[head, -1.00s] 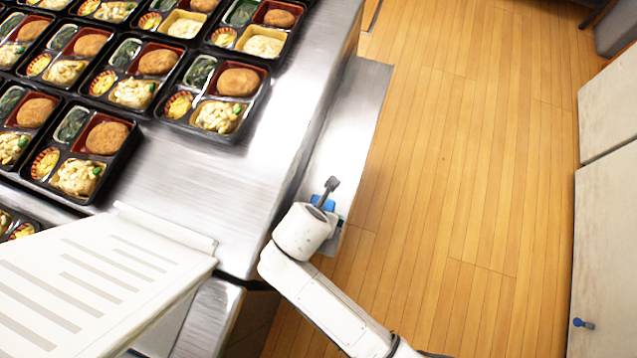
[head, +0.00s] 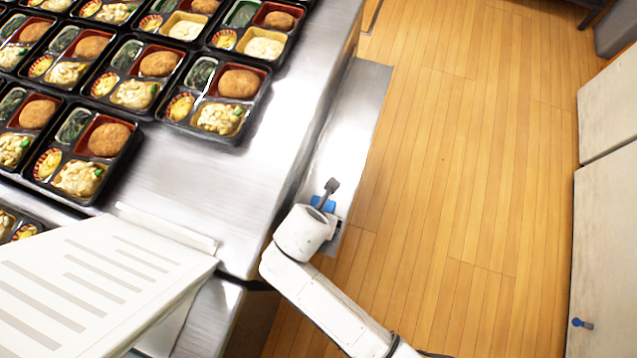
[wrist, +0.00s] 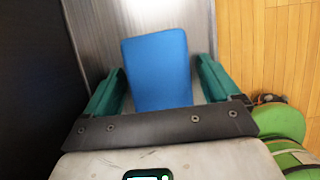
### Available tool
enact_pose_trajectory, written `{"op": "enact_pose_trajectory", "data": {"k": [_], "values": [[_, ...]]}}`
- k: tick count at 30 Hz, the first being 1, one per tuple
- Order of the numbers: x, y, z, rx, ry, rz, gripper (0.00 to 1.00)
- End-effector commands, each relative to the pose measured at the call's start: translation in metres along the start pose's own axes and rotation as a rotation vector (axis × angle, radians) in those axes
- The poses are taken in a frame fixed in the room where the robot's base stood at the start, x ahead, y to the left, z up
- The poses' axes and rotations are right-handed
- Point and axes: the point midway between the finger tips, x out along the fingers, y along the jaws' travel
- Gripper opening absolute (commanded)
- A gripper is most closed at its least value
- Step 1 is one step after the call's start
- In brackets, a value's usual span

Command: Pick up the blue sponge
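The blue sponge (wrist: 158,70) lies on the metal ledge (wrist: 100,25) in the wrist view, between the two green fingers of my gripper (wrist: 160,85). The fingers are spread apart, with a gap showing on each side of the sponge. In the head view only a small part of the sponge (head: 326,205) shows, beside and behind my wrist.
Several filled bento trays (head: 212,135) stand on the steel counter (head: 220,165) above the ledge, at the upper left. A white striped sheet (head: 95,290) fills the lower left. Green round objects (wrist: 280,122) sit right of my gripper. Wooden floor (head: 470,150) lies to the right.

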Motion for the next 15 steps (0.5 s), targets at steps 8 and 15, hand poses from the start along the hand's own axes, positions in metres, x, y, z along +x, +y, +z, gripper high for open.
{"op": "enact_pose_trajectory", "data": {"k": [8,15], "values": [[-0.0001,0.0,0.0,0.0,0.0,0.0,0.62],[-0.0002,0.0,0.0001,0.0,0.0,0.0,0.39]]}}
